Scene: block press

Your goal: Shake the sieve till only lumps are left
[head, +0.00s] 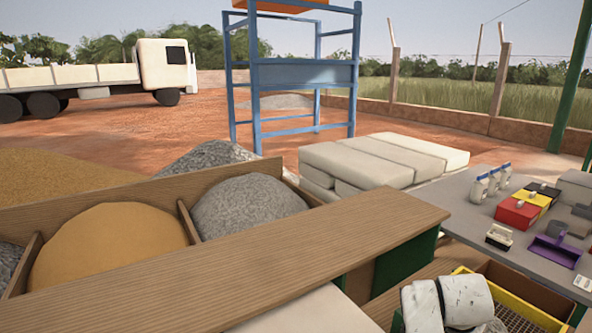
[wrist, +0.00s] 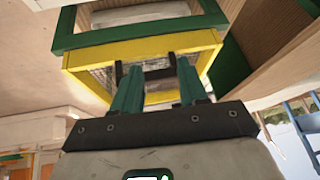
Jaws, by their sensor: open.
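The sieve (head: 520,311) has a yellow frame and a dark mesh, and sits in a wooden surround at the bottom right of the head view. My arm covers its left part. A little grey material shows beside my arm, but I cannot tell how much fine stuff or how many lumps lie on the mesh. In the wrist view the yellow frame (wrist: 195,47) is just beyond my gripper (wrist: 157,70). The gripper's green fingers are apart, on a dark handle-like bar (wrist: 158,73) at the frame. I cannot tell whether they touch it.
A long wooden board (head: 240,265) runs left of the sieve, with bins of sand (head: 108,245) and gravel (head: 245,205) behind it. A grey table (head: 480,230) with bottles and coloured boxes stands behind the sieve. Pale sacks (head: 370,165) are stacked beyond.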

